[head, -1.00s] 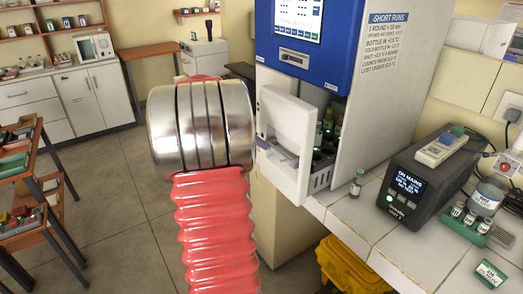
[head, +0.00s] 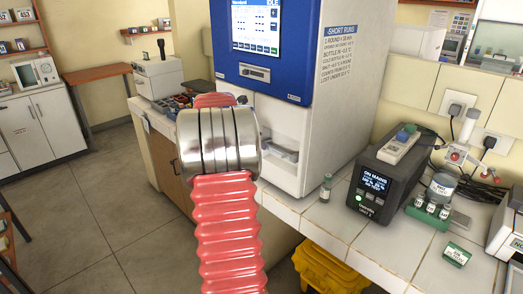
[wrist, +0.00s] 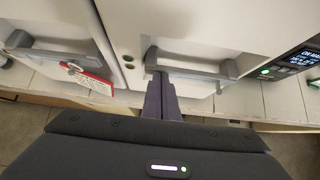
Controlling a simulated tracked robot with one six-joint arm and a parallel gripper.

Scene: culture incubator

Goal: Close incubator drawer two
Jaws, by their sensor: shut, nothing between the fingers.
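The incubator (head: 345,110) has a blue upper front with a screen and a white body. Its white drawer front (head: 291,170) looks flush or nearly flush with the body; my arm hides its left part. The wrist view shows this front (wrist: 205,48) with a grey bar handle (wrist: 205,74). My gripper (wrist: 160,78) is shut and empty, its fingertips at the left end of that handle. I cannot tell whether they touch it. In the head view my arm hides the gripper. No drawer number is readable.
A second white front with a handle (wrist: 52,55) and a red tag (wrist: 90,80) lies left in the wrist view. A vial (head: 326,188) and a dark power unit (head: 385,180) stand on the tiled bench. A yellow bin (head: 325,270) is below. Floor is clear at left.

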